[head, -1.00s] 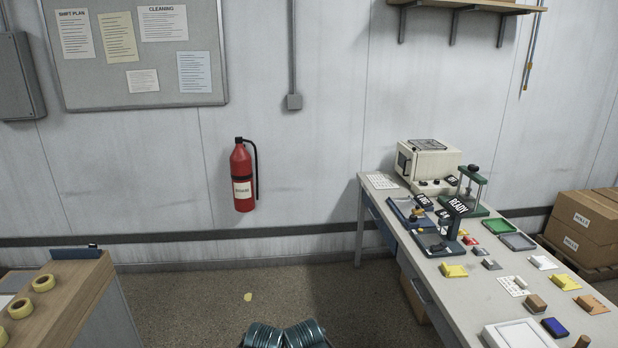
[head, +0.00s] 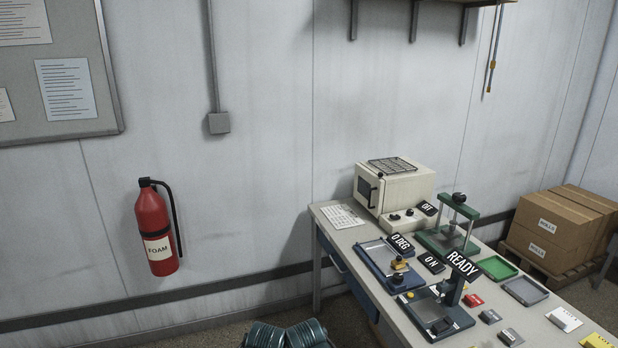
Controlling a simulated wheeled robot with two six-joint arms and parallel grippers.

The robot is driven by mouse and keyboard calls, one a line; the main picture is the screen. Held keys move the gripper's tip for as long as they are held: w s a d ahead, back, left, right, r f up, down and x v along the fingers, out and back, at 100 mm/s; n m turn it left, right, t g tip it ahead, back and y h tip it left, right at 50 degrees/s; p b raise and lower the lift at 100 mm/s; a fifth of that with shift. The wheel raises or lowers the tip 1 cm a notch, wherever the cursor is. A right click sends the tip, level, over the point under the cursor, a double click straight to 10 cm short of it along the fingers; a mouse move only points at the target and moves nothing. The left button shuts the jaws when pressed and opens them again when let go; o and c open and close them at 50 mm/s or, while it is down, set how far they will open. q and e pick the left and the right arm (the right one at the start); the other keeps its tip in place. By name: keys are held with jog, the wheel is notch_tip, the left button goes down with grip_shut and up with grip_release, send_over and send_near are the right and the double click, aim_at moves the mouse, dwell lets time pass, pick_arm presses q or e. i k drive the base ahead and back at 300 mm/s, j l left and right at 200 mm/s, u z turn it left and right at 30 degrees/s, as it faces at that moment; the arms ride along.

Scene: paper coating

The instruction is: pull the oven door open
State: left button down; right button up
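The cream oven (head: 406,192) stands at the far left end of the workbench, with a wire rack (head: 393,165) on its top. Its door (head: 366,187), with a dark window and a dark handle at its right edge, is on the left-facing side and looks shut. Knobs sit at the lower front, beside an "OFF" tag (head: 429,208). Neither of my grippers is in view. Two teal ridged parts at the bottom edge look like my own.
The workbench (head: 345,237) holds a keyboard-like white sheet (head: 342,216), a blue tray (head: 372,259), a green press (head: 449,235) and a dark stand marked "READY" (head: 436,310). A fire extinguisher (head: 157,232) hangs on the wall. Cartons (head: 560,226) stand at right.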

aim_at(369, 187)
jog(key=i+l+z, duration=0.25)
jog(key=i, duration=0.2)
jog(key=i+z, duration=0.25)
jog(key=i, duration=0.2)
jog(key=i+j+u, duration=0.1)
jog(key=i+j, duration=0.8)
jog(key=i, duration=0.15)
jog(key=i+j+u, duration=0.15)
jog(key=i+j, duration=0.3)
jog(key=i, duration=0.05)
